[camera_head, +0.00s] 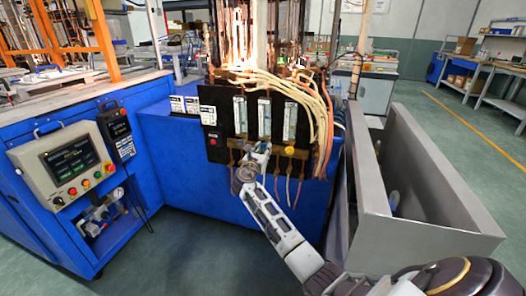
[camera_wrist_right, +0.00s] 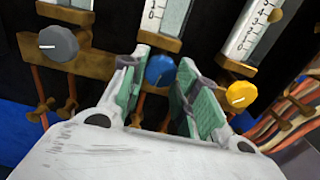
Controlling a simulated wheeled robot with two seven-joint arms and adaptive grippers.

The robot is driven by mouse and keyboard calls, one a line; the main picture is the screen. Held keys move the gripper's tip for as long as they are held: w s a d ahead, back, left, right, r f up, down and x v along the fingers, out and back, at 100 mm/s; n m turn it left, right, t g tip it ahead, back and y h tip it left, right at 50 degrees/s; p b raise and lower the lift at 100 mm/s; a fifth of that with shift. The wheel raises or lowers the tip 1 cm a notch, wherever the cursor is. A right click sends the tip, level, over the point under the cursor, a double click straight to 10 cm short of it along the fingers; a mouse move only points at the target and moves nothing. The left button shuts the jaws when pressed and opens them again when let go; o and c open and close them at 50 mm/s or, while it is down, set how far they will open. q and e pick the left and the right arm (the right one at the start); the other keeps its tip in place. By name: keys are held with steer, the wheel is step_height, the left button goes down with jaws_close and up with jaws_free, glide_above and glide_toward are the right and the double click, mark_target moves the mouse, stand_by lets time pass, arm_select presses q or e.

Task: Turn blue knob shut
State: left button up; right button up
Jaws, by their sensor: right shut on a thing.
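The blue knob (camera_wrist_right: 160,70) sits on the brass valve block below the middle flow tube, with a white mark on its face. My right gripper (camera_wrist_right: 160,80) has its green-padded fingers on either side of it and is shut on it. In the head view my right gripper (camera_head: 262,152) reaches the front of the black panel and hides the blue knob. A grey knob (camera_wrist_right: 59,44) is to the left and a yellow knob (camera_wrist_right: 241,94) to the right. The yellow knob also shows in the head view (camera_head: 290,149). My left gripper is not in view.
Three flow tubes stand on the black panel (camera_head: 212,118) above the knobs. Hoses (camera_head: 322,125) hang on the right side of the panel. A grey open bin (camera_head: 430,215) stands to the right. A control box (camera_head: 66,163) is on the blue cabinet at left.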

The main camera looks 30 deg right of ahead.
steer(key=shift+c, duration=0.7)
